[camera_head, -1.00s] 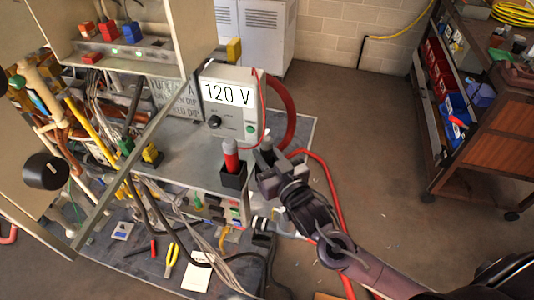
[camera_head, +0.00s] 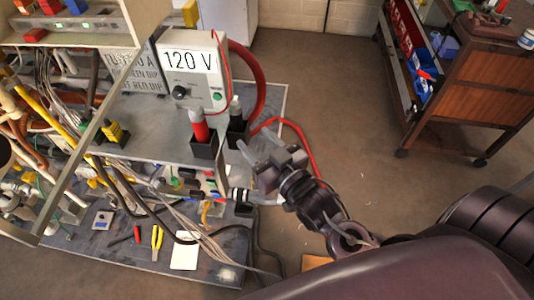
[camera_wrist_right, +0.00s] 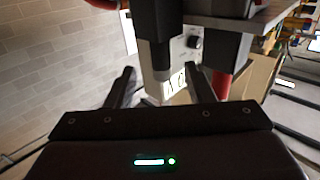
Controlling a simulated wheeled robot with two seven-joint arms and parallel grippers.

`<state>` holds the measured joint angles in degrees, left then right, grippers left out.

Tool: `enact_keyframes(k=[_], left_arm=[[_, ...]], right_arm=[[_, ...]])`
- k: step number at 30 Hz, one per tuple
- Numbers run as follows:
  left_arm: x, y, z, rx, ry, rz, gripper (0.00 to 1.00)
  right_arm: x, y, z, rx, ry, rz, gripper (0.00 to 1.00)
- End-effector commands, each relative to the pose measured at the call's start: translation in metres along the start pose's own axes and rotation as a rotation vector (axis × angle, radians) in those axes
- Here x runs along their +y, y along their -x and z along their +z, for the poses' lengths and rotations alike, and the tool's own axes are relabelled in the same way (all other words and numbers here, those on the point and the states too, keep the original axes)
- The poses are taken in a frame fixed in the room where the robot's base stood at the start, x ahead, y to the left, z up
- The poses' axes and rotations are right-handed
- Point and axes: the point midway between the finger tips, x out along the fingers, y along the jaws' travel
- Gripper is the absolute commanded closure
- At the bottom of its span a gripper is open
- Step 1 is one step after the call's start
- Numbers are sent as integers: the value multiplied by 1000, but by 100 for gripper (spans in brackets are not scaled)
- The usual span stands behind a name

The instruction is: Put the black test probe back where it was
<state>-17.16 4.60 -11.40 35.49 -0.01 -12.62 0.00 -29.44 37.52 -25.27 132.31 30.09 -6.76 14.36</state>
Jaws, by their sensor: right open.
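The black test probe (camera_head: 235,106) stands upright in a black holder (camera_head: 238,135) at the right edge of the grey bench. Its grey end shows above the holder. In the right wrist view, which is upside down, the probe (camera_wrist_right: 160,55) hangs from its holder, between and beyond the fingers. The red probe (camera_head: 199,124) stands in another black holder (camera_head: 205,147) to the left. My left gripper is not in view.
The 120 V meter (camera_head: 190,70) stands behind the probes, with a red cable (camera_head: 262,75) beside it. A lower mat (camera_head: 125,260) holds pliers (camera_head: 156,240) and loose cables. A brown cart (camera_head: 480,85) is at the right. The floor between is clear.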

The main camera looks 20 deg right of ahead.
Motion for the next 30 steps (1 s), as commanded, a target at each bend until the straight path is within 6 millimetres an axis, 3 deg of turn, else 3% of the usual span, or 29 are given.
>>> enact_keyframes(k=[3,8,20,23,25,26,30], left_arm=[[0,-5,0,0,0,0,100],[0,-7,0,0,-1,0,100],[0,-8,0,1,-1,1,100],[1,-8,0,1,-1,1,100],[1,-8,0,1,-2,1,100],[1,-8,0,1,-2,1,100],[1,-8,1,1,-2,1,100]], right_arm=[[0,18,2,-4,0,-2,52],[0,31,1,-2,0,-1,52],[1,35,4,-6,6,3,52],[10,30,33,-52,40,19,52],[23,26,75,-121,83,41,52],[30,24,97,-158,104,54,52],[69,33,221,-387,193,108,52]])
